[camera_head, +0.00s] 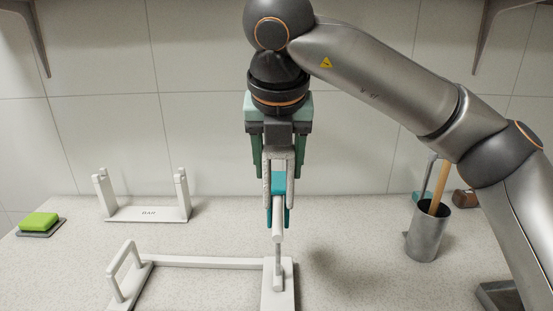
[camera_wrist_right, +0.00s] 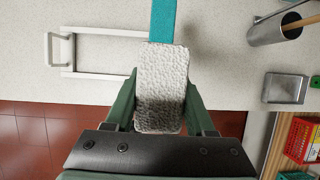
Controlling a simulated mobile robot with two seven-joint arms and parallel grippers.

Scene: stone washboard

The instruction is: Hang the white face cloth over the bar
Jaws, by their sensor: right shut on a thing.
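The white face cloth (camera_head: 266,168) hangs from my right gripper as an upside-down U with two hanging sides. In the wrist view the cloth (camera_wrist_right: 161,85) is a rough-textured strip between my fingers. My right gripper (camera_head: 279,150) is shut on its top fold, above the bar (camera_head: 278,222) of the white rack. A teal cloth (camera_head: 278,183) is draped over the bar. In the wrist view the teal cloth (camera_wrist_right: 163,20) reaches past the white cloth's far end. I cannot tell whether the white cloth touches the bar or teal cloth. My left gripper is out of view.
The rack's base (camera_head: 205,262) reaches left to a raised end frame (camera_head: 125,268). A white stand with two posts (camera_head: 150,214) is behind it. A green sponge (camera_head: 39,221) lies far left. A metal cup (camera_head: 428,232) with a wooden handle stands right. A grey tray (camera_wrist_right: 285,88) is near the front edge.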

